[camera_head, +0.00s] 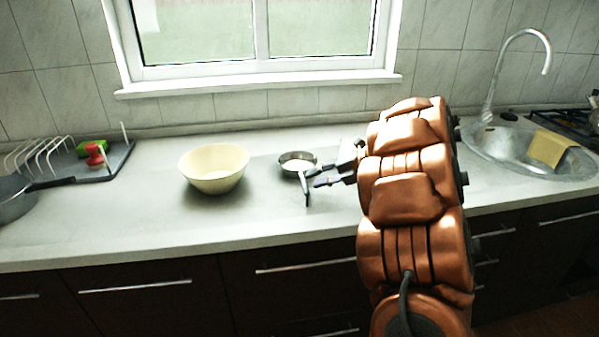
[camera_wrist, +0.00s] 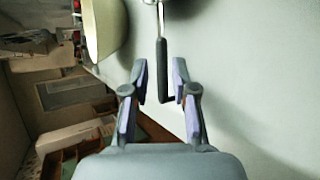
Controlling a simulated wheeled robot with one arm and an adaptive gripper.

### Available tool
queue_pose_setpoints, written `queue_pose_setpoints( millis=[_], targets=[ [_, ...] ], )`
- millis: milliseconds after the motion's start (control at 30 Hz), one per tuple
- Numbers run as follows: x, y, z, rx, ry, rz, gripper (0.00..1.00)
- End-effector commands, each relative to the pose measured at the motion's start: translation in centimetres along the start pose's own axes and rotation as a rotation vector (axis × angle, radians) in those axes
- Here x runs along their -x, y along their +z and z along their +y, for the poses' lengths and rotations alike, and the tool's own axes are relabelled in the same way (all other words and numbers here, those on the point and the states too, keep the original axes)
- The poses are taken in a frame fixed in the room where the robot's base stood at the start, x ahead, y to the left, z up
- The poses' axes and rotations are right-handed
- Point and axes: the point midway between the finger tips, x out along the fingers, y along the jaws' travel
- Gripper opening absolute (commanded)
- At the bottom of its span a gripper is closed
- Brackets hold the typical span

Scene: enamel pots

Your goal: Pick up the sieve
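The sieve (camera_head: 298,164) is a small round metal bowl on the counter, with a dark handle (camera_head: 307,189) pointing toward the counter's front. In the wrist view its handle (camera_wrist: 161,58) runs down from the top edge, and its end appears between my fingers. The bowl is mostly cut off there. My gripper (camera_head: 318,178) is open, with its fingertips close to the right side of the handle in the head view. In the wrist view my gripper (camera_wrist: 160,68) has one finger on each side of the handle, with visible gaps. I cannot tell whether the fingers are level with the handle.
A cream bowl (camera_head: 213,168) stands left of the sieve and shows in the wrist view (camera_wrist: 106,28). A dish rack (camera_head: 110,165) and a dark pan (camera_head: 14,196) are farther left. The sink (camera_head: 500,150) is at the right. The counter's front (camera_head: 250,222) is clear.

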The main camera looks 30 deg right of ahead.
Motion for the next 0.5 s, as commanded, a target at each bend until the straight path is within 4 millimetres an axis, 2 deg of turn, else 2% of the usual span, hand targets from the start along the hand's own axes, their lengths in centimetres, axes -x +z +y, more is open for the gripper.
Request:
queue_pose_setpoints(
  millis=[300, 500],
  targets=[
    [-3.7, -0.4, -0.1, -0.001, 0.002, 0.002, 0.27],
    [-4.8, -0.4, -0.2, -0.002, 0.002, 0.002, 0.27]
  ],
)
